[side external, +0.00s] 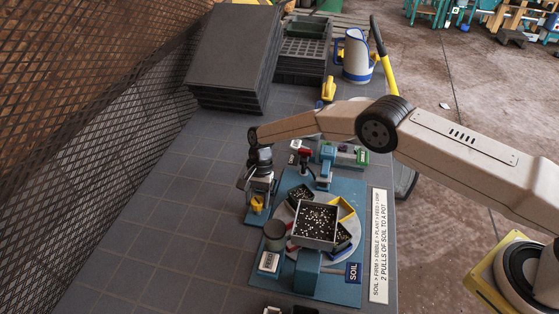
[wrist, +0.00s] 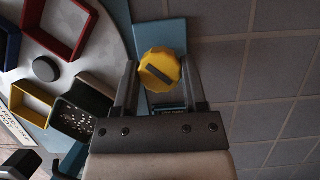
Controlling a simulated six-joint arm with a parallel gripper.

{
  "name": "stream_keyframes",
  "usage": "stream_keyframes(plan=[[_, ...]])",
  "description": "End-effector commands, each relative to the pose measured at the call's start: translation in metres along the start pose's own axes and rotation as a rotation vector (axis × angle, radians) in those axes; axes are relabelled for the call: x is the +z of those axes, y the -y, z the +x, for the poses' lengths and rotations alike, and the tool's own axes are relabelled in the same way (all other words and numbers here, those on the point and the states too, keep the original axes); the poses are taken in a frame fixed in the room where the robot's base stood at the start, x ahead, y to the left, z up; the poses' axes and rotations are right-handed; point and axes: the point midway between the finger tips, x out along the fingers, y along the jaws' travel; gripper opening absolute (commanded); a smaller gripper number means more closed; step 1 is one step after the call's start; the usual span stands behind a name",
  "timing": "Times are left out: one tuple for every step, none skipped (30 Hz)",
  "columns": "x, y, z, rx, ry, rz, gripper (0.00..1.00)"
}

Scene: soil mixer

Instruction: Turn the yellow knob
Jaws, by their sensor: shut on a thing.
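The yellow knob (wrist: 160,70) is a faceted disc with a dark bar across its face, seen in the wrist view. My gripper (wrist: 161,77) has one finger on each side of the knob and is shut on it. In the side external view the yellow knob (side external: 257,204) sits at the left edge of the blue soil mixer base (side external: 341,192). My gripper (side external: 258,197) points down over it there, and the fingers partly hide the knob.
A round grey turntable (side external: 351,240) with several trays and a box of speckled soil (side external: 316,223) stands right of the knob. A grey canister (side external: 275,231) is in front. Dark stacked trays (side external: 233,50) lie at the back. The tiled tabletop to the left is clear.

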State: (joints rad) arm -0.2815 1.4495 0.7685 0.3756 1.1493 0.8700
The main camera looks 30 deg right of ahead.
Motion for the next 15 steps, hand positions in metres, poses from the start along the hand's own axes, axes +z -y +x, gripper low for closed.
stream_keyframes(plan=[[0.0006, 0.0007, 0.0006, 0.018, 0.001, -0.044, 0.00], [0.0007, 0.0009, 0.0007, 0.029, 0.001, -0.071, 0.00], [0.0007, 0.0007, 0.0011, 0.045, 0.001, -0.106, 0.00], [0.0008, 0.0012, 0.0008, 0.055, 0.000, -0.132, 0.00], [0.0010, 0.0012, 0.0009, 0.066, 0.001, -0.158, 0.00], [0.0009, 0.0011, 0.0013, 0.080, 0.001, -0.191, 0.00], [0.0010, 0.0013, 0.0009, 0.090, 0.001, -0.214, 0.00], [0.0011, 0.0015, 0.0009, 0.098, 0.001, -0.236, 0.00], [0.0011, 0.0012, 0.0012, 0.110, 0.001, -0.263, 0.00], [0.0009, 0.0015, 0.0009, 0.118, 0.000, -0.283, 0.00], [0.0011, 0.0014, 0.0008, 0.126, 0.001, -0.300, 0.00], [0.0010, 0.0016, 0.0008, 0.134, 0.001, -0.324, 0.00], [0.0011, 0.0013, 0.0012, 0.142, 0.002, -0.338, 0.00], [0.0011, 0.0015, 0.0009, 0.148, 0.001, -0.354, 0.00], [0.0010, 0.0016, 0.0008, 0.156, 0.001, -0.373, 0.00]])
